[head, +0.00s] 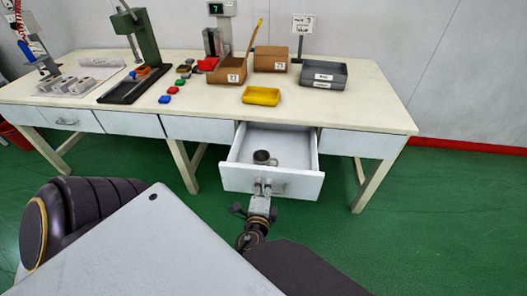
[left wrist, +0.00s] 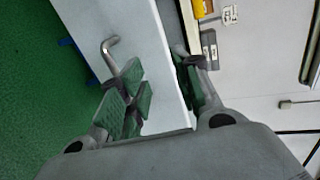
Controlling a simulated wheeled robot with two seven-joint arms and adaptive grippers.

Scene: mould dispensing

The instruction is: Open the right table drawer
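The right table drawer (head: 240,180) is pulled well out from under the table, and its inside shows. A dark mug (head: 262,158) stands in it. My left gripper (head: 262,184) is at the middle of the drawer's front, at the handle (head: 280,188). In the left wrist view, the handle's bent metal end (left wrist: 110,48) shows beside the left-hand finger. The white drawer front (left wrist: 160,85) fills the gap between the fingertips, which stand apart. The fingers partly hide the handle, and I see no firm hold on it. My right gripper is not in view.
A left drawer (head: 62,117) is closed. Green floor (head: 440,210) is clear at the right.

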